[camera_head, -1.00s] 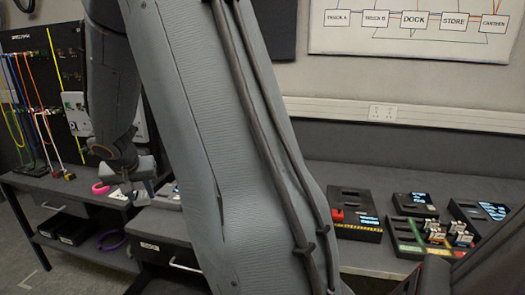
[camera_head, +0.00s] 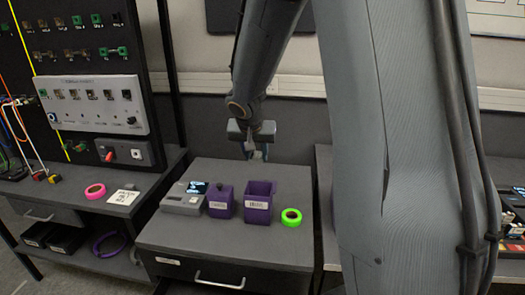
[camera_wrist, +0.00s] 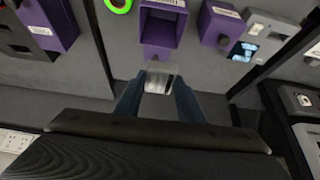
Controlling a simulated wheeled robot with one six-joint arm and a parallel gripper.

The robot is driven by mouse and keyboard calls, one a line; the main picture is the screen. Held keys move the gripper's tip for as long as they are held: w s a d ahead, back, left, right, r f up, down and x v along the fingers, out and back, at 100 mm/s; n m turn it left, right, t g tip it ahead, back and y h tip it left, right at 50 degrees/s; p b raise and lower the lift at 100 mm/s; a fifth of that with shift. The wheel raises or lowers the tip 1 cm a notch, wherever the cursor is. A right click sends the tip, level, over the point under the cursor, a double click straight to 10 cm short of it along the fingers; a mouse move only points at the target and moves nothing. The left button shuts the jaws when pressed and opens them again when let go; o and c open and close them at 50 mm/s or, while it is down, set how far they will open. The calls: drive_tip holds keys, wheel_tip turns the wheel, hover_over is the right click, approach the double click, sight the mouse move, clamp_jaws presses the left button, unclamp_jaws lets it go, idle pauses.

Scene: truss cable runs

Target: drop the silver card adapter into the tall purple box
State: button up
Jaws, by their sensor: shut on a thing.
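My gripper (camera_head: 255,150) is shut on the silver card adapter (camera_wrist: 161,77), which shows as a pale metallic block between the fingertips in the wrist view. In the head view it is too small to make out clearly. The tall purple box (camera_head: 257,211) stands open-topped on the grey cabinet, with a white label on its front. It also shows in the wrist view (camera_wrist: 158,39), just beyond the fingertips. My gripper is above and behind the box in the head view, apart from it.
A shorter purple box (camera_head: 220,206) with a knob on top stands left of the tall one. A green tape roll (camera_head: 291,217) is close on its right. A grey device with a screen (camera_head: 184,199) is further left. The cabinet top's front is clear.

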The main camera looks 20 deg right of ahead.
sight(258, 164)
drive_tip(key=f+b, duration=0.1)
drive_tip(key=d+f+b, duration=0.1)
drive_tip(key=f, duration=0.1)
drive_tip(key=shift+f, duration=0.2)
drive_tip(key=shift+s+f+b, duration=0.1)
drive_tip(key=shift+f+b, duration=0.5)
drive_tip(key=shift+f, duration=0.35)
drive_tip(key=o, duration=1.1)
drive_tip(key=shift+v, duration=3.9)
drive_tip(key=shift+a, duration=0.1)
